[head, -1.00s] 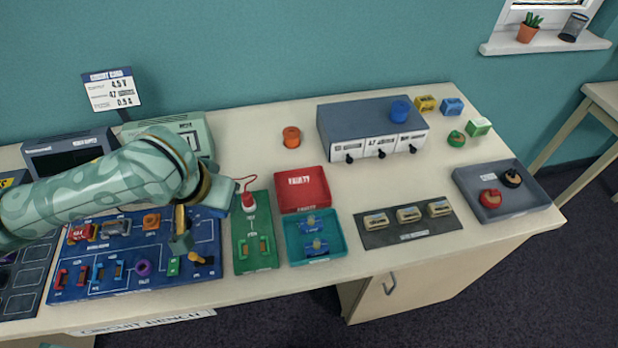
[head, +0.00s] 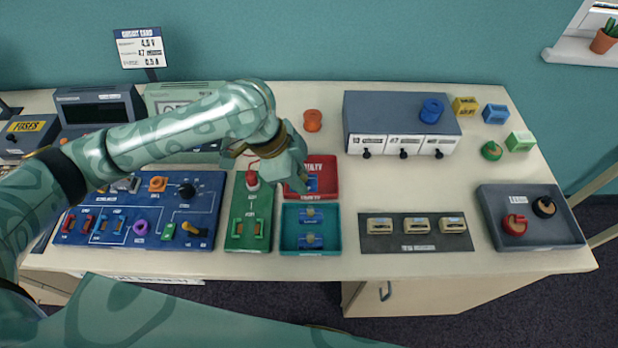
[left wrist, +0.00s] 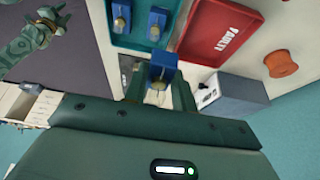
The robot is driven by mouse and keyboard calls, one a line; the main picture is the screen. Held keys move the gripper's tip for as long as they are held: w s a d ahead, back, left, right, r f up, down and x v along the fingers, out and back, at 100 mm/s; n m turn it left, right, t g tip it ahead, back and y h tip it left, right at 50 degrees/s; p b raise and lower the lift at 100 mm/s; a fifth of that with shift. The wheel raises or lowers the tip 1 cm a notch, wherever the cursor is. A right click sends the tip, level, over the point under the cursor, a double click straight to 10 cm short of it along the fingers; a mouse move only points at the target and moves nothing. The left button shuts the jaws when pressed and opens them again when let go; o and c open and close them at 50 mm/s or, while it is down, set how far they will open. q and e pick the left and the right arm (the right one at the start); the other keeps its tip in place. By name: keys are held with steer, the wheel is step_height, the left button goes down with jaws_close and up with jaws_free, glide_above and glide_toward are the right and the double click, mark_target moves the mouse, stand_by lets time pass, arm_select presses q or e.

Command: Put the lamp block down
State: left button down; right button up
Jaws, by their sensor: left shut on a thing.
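My left gripper (head: 298,184) is shut on the blue lamp block (head: 312,184). The block also shows between the fingers in the left wrist view (left wrist: 163,68). In the head view the block appears over the front part of the red tray (head: 325,163) marked FAULTY, and the hand covers that tray's left part. I cannot tell whether the block touches the tray. The teal tray (head: 289,242) in front of it holds two similar blue blocks (head: 311,215). My right gripper is not seen.
A green board (head: 238,236) with a red-topped part stands left of the trays, and a blue circuit board (head: 205,215) lies further left. A dark mat (head: 417,243) with several parts is at right. An orange spool (head: 312,120) stands behind. The table between mat and drawer unit (head: 375,108) is clear.

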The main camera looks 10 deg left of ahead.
arm_select(q)
steer(key=w+f+b, duration=0.3)
steer(key=w+f, duration=0.3)
steer(key=f, duration=0.1)
steer(key=shift+w+d, duration=0.1)
steer(key=shift+w, duration=0.25)
step_height(320, 180, down, 3)
steer(key=shift+f+b, duration=0.1)
steer(key=shift+b, duration=0.7)
steer(key=shift+r, duration=0.2)
steer(key=shift+f, duration=0.15)
steer(key=shift+f, duration=0.45)
steer(key=c, duration=1.4)
jaws_free()
steer(key=shift+o, duration=1.3)
steer(key=shift+w+f, duration=0.1)
steer(key=shift+f, duration=0.05)
